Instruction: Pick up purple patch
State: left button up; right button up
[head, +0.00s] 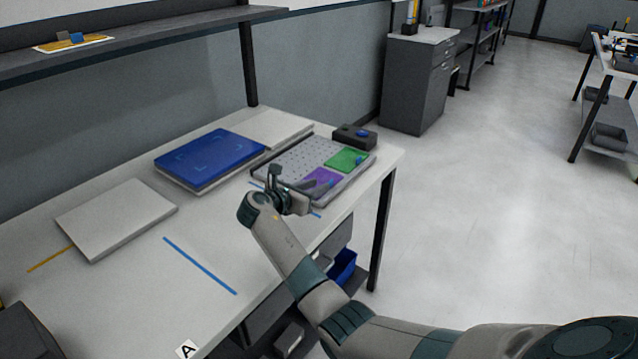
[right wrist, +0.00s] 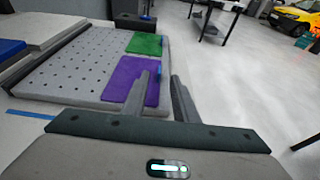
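The purple patch (head: 321,178) lies flat on the front right part of a grey perforated board (head: 284,158), partly hidden by my right gripper in the head view. It also shows in the right wrist view (right wrist: 122,80), with a small blue tab at its right edge. The green patch (head: 347,160) lies behind it on the same board. My right gripper (head: 300,180) is at the board's front edge beside the purple patch. Its two fingers (right wrist: 165,98) stand apart with nothing seen between them, and one overlaps the patch in the wrist view. My left gripper is not in view.
A blue panel (head: 210,157) on a pale slab lies left of the board. A white slab (head: 117,218) lies farther left. A dark box with a blue button (head: 355,136) stands behind the board. A shelf (head: 150,38) overhangs the table's back. The table's front middle is clear.

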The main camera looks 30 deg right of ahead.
jog(key=shift+d, duration=0.15)
jog(key=shift+w+d+f, duration=0.15)
jog(key=shift+d, duration=0.15)
jog(key=shift+p+x, duration=0.5)
jog(key=shift+x, duration=1.65)
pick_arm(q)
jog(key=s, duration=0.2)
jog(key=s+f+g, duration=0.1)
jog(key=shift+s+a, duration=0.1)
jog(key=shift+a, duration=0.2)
pick_arm(e)
jog(key=shift+a+f, duration=0.1)
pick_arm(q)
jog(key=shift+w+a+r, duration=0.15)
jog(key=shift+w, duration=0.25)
pick_arm(e)
grip_shut()
